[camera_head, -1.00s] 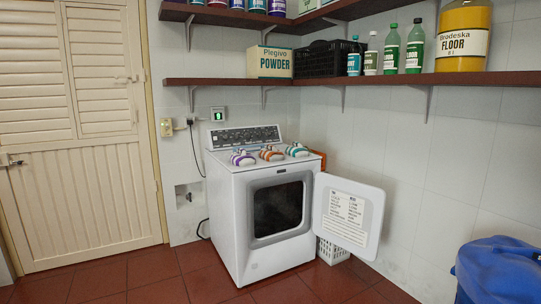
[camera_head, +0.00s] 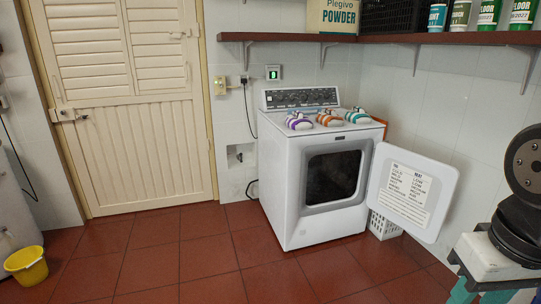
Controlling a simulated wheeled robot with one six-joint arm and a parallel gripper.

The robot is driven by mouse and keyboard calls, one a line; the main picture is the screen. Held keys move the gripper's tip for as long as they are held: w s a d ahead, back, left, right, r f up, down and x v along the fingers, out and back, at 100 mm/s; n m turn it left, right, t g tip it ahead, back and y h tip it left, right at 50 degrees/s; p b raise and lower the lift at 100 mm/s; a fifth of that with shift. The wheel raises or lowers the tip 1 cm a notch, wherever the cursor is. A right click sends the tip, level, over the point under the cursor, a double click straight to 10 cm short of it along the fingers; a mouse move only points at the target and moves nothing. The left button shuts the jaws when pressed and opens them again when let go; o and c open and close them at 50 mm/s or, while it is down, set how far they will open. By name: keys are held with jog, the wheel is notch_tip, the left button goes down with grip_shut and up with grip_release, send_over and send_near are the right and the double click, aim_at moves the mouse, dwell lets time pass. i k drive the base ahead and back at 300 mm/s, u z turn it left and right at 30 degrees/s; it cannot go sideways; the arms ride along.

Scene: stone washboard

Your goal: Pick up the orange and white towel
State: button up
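The orange and white towel (camera_head: 329,118) lies rolled or folded on top of the white dryer (camera_head: 284,183), in the middle of a row of three. A purple and white towel (camera_head: 298,121) lies to its left and a teal and white towel (camera_head: 357,115) to its right. My gripper is not in view.
The dryer's door (camera_head: 411,190) stands wide open to the right, above a white basket (camera_head: 384,226). A shelf (camera_head: 290,38) with bottles and a box runs above. A yellow bucket (camera_head: 26,266) stands at lower left. The red tile floor (camera_head: 190,262) before the dryer is clear.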

aim_at(328, 117)
jog(key=u, duration=0.8)
jog(key=i, duration=3.45)
jog(key=z, duration=1.4)
jog(key=i, duration=0.95)
jog(key=z, duration=0.65)
